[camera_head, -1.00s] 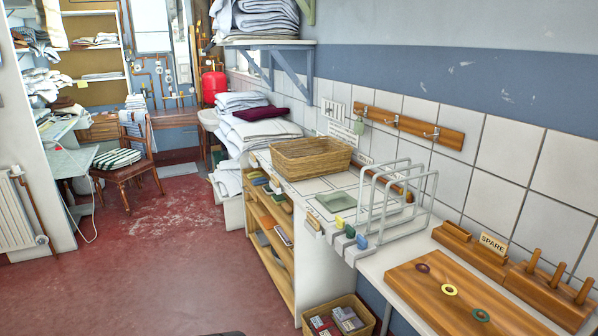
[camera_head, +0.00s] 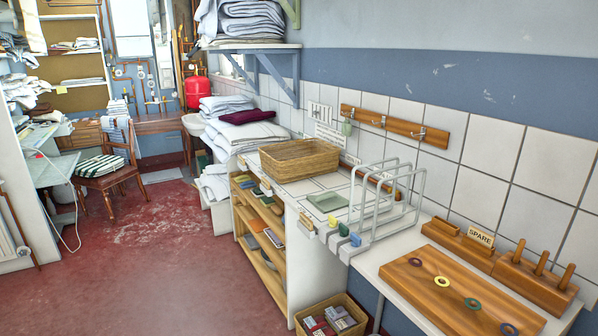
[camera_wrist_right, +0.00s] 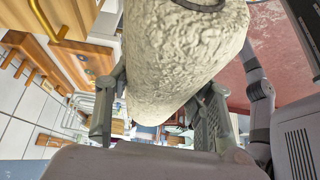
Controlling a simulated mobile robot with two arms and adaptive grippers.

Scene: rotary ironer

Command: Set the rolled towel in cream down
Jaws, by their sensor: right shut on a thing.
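The rolled towel in cream (camera_wrist_right: 182,48) fills the upper middle of the right wrist view. It is thick and rough, with a dark band around it near the top edge. My right gripper (camera_wrist_right: 162,95) is shut on it, with one finger on either side. The towel's far end is cut off by the frame. Neither the towel nor either gripper shows in the head view.
A wicker basket (camera_head: 268,162) and a white wire rack (camera_head: 348,205) stand on the tiled counter. A green square mat (camera_head: 327,202) lies between them. A wooden board (camera_head: 425,292) with coloured rings lies at the front right. Red floor (camera_head: 165,270) is open at left.

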